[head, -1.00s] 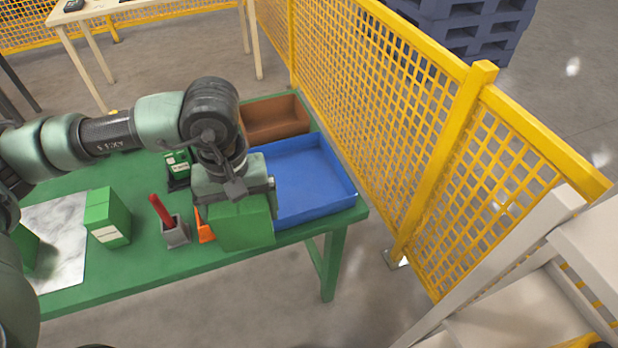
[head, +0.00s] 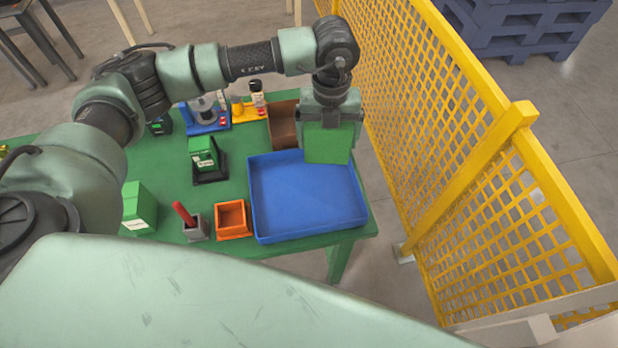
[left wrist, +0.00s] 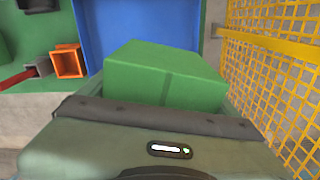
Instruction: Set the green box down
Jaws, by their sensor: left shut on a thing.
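A green box (head: 328,143) is held in my left gripper (head: 330,118), whose arm reaches across the table from the left. In the head view the box hangs at the back right part of the blue tray (head: 305,195), and I cannot tell its exact height. In the left wrist view the box (left wrist: 165,75) fills the middle, with the blue tray (left wrist: 135,22) behind it. The fingers are mostly hidden behind the gripper body and the box. My right gripper is not in view.
Another green box (head: 138,208) stands on the green table (head: 225,248) at left. A grey holder with a red stick (head: 193,222), an orange bin (head: 233,219) and a brown bin (head: 283,125) stand near the tray. A yellow mesh fence (head: 440,130) runs close along the right.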

